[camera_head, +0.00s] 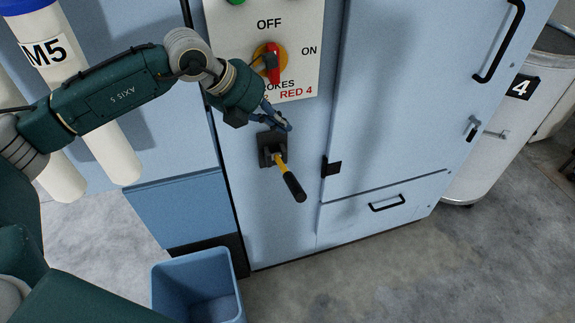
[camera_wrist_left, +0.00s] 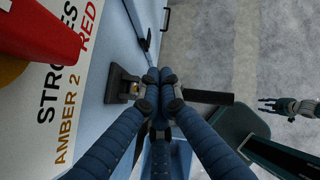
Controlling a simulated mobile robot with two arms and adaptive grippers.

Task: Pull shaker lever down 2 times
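The shaker lever (camera_head: 291,183) has a yellow shaft and a black grip. It sticks out and slopes down from a black mount (camera_head: 266,147) on the blue cabinet. My left gripper (camera_head: 283,124) is just above the lever at the mount. In the left wrist view its blue fingers (camera_wrist_left: 159,78) are together, with nothing seen between them. The lever's black grip (camera_wrist_left: 210,97) shows beyond them, and the fingers hide part of the shaft. Contact cannot be told. My right gripper (camera_wrist_left: 270,104) shows far off in the left wrist view, its fingers apart and empty.
A red selector knob (camera_head: 271,65) on the white panel sits above the lever. A blue bin (camera_head: 197,262) stands on the floor below left. The cabinet door (camera_head: 425,100) is right of the lever, with a white drum (camera_head: 505,125) beyond.

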